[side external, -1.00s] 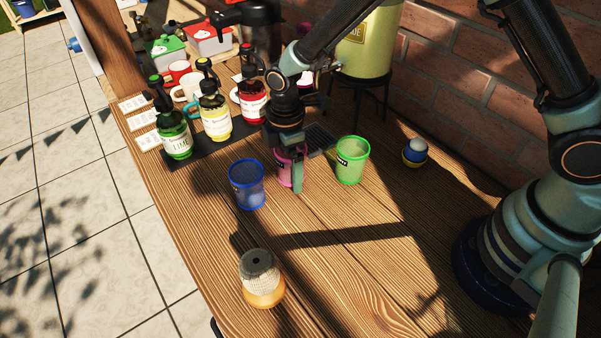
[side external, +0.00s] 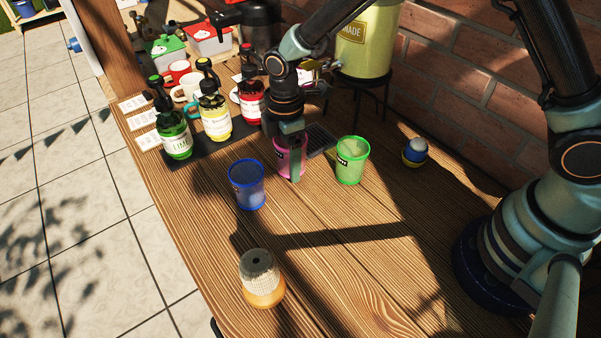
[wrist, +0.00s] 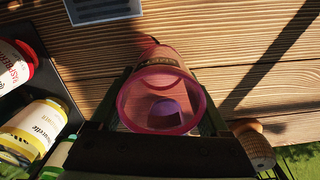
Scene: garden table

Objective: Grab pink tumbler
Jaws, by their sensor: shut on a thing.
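The pink tumbler (side external: 281,158) is between the fingers of my gripper (side external: 293,160) in the side view, near the middle of the table. In the wrist view the pink tumbler (wrist: 160,92) sits mouth towards the camera, with a small purple thing (wrist: 166,108) inside it. My gripper (wrist: 163,118) is shut on the tumbler, one finger on each side. The fingers hide part of its wall. I cannot tell whether its base is off the table.
A blue tumbler (side external: 247,187) stands close on the left and a green tumbler (side external: 352,161) on the right. Syrup bottles (side external: 172,130) stand on a dark mat behind. A yellow dispenser (side external: 366,45) is at the back.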

